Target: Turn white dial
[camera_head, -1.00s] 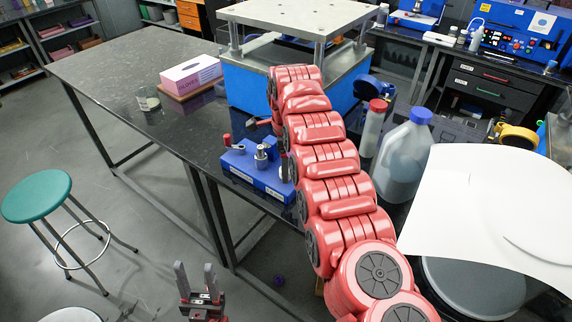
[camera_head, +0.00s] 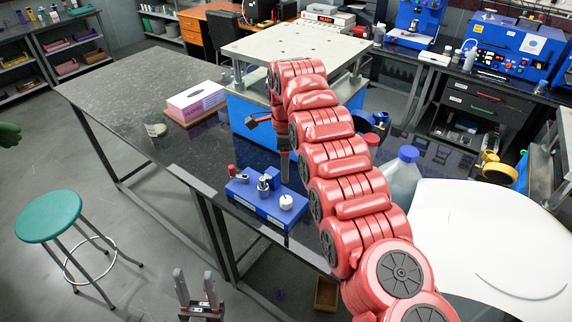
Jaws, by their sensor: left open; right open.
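The white dial (camera_head: 286,202) is a short round knob on the right part of a blue device (camera_head: 258,205) that lies on the dark table. The device also carries a silver fitting (camera_head: 265,187) and a small red-ended part. My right gripper (camera_head: 284,174) hangs from the red arm behind the dial, fingers pointing down. It looks empty and apart from the dial; the arm partly hides it, so its gap is hard to see. My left gripper (camera_head: 198,285) is open and empty at the bottom, pointing up, in front of the table and away from the device.
A large blue press with a metal top plate (camera_head: 295,45) stands behind the device. A pink-and-white box (camera_head: 196,99) and a glass jar (camera_head: 155,130) stand to the left. A blue-capped jug (camera_head: 402,178) is right of my arm. A teal stool (camera_head: 48,216) stands at left.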

